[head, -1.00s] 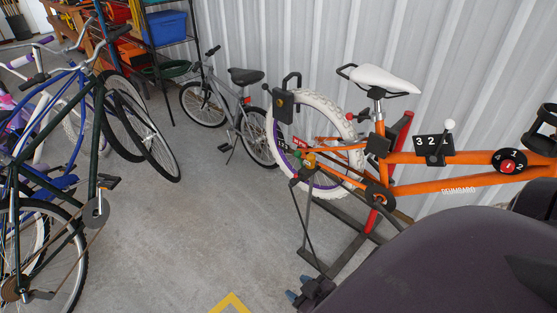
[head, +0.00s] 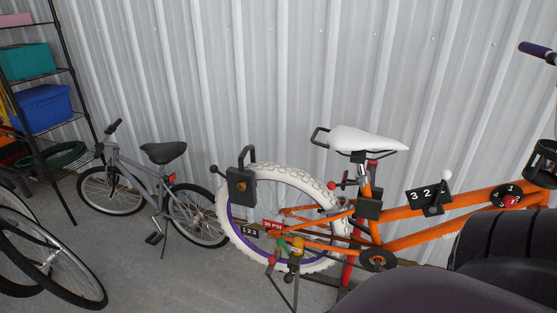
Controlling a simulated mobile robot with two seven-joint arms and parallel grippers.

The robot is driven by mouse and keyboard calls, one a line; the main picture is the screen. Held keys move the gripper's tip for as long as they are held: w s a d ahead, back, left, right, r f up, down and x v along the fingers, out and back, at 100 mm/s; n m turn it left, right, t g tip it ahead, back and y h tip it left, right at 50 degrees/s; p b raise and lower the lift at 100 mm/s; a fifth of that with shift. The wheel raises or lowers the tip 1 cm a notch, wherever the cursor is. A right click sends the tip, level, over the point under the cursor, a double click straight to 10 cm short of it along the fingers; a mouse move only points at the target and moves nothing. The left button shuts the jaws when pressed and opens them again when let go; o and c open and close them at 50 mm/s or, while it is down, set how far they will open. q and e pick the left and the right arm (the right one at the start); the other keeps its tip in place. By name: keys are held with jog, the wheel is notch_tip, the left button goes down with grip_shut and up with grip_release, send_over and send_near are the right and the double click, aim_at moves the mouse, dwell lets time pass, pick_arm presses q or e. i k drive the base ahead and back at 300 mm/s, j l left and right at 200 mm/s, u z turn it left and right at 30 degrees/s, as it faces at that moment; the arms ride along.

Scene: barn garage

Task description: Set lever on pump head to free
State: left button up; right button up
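An orange bike (head: 410,238) with a white rear tyre (head: 236,208) and white saddle (head: 368,140) is held up on a stand by the wall. A small fitting with yellow, green and red parts (head: 296,252) sits low by the rear wheel; it may be the pump head, but it is too small to tell, and its lever setting cannot be read. A red label (head: 272,225) and a dark number plate (head: 250,231) are beside it. Neither gripper shows.
A white-knobbed lever (head: 446,176) and red dial (head: 508,196) are on the frame. A grey bike (head: 150,180) stands left. Open floor (head: 190,280) lies in front. My dark body covers the lower right.

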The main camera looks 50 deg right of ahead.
aim_at(270, 260)
jog(key=i+j+z, duration=0.15)
jog(key=i+z, duration=0.15)
jog(key=z, duration=0.15)
jog(key=i+j+z, duration=0.25)
jog(key=z, duration=0.25)
jog(key=i+j+z, duration=0.2)
jog(key=j+z, duration=0.25)
jog(key=i+j+z, duration=0.15)
jog(key=j+z, duration=0.15)
jog(key=z, duration=0.2)
jog(key=j+z, duration=0.7)
jog(key=j, duration=0.25)
jog(key=j+z, duration=0.35)
jog(key=j, duration=0.15)
